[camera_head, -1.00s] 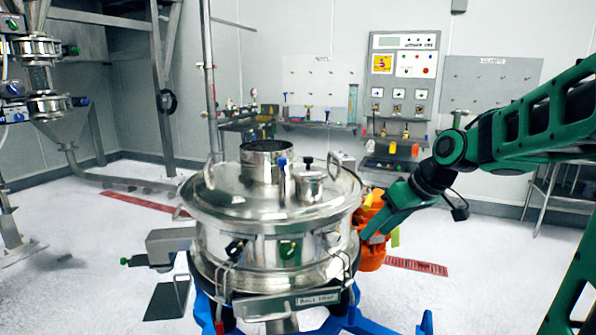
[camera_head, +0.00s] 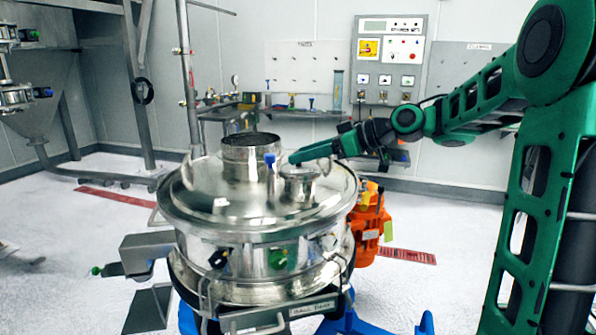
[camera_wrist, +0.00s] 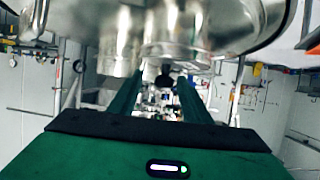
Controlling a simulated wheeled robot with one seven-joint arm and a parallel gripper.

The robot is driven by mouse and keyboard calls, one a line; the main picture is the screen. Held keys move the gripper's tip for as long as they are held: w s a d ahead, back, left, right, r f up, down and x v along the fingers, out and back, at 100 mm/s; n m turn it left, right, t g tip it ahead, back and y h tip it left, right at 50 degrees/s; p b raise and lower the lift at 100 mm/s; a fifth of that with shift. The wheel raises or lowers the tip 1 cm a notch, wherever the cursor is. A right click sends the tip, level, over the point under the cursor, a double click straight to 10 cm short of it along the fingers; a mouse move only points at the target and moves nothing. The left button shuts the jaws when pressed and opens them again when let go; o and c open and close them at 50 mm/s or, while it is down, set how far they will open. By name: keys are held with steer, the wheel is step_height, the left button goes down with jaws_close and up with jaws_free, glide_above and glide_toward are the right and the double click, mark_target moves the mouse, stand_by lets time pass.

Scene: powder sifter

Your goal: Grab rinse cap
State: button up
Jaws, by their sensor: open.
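The small round steel cap that fits the name rinse cap (camera_head: 300,184) sits on the lid of the steel sifter (camera_head: 245,206), right of the centre of the lid. My gripper (camera_head: 293,158) is at the top of this cap, coming in from the right, and hides its black knob in the head view. In the wrist view the picture is upside down: the cap (camera_wrist: 178,38) hangs from the top and the dark knob (camera_wrist: 165,80) shows between my two open green fingers. I cannot tell whether the fingers touch it.
A wide steel inlet pipe (camera_head: 250,158) and a blue-topped post (camera_head: 269,168) stand left of the cap on the lid. An orange motor (camera_head: 368,228) is on the sifter's right side. A grey control panel (camera_head: 388,60) hangs on the back wall.

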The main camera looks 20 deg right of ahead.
steer(key=x, duration=0.4)
steer(key=shift+a+r, duration=0.2)
steer(key=shift+a, duration=0.35)
steer(key=shift+w+a+f, duration=0.2)
steer(key=shift+w+a, duration=0.15)
steer(key=shift+w, duration=0.05)
jaws_close()
